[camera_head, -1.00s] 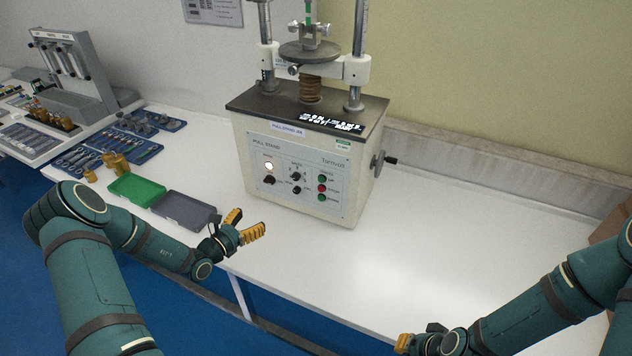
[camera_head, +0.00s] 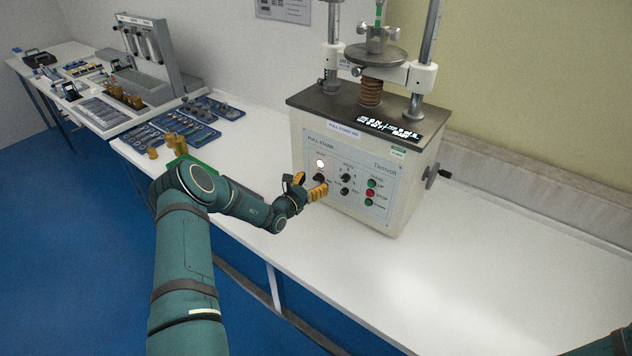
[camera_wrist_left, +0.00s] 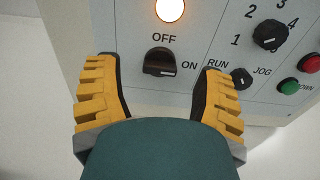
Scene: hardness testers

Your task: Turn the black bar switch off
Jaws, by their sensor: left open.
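The black bar switch (camera_wrist_left: 159,62) is on the front panel of the pull stand (camera_head: 345,205), under a lit round lamp (camera_wrist_left: 170,9). OFF is printed above the switch and ON to its right; its bar lies roughly level, its white mark towards ON. In the head view the switch (camera_head: 318,177) is small, beside my yellow fingers. My left gripper (camera_head: 309,186) is open at the panel. In the wrist view its two fingers (camera_wrist_left: 157,98) stand apart, left and right of the switch, with no visible contact. My right gripper is out of view.
A knob with numbers (camera_wrist_left: 270,35), a RUN/JOG knob (camera_wrist_left: 242,79), and red (camera_head: 369,195) and green buttons lie right of the switch. A crank (camera_head: 437,175) sticks out of the stand's right side. Blue tool trays (camera_head: 200,135) lie left. The table is clear on the right.

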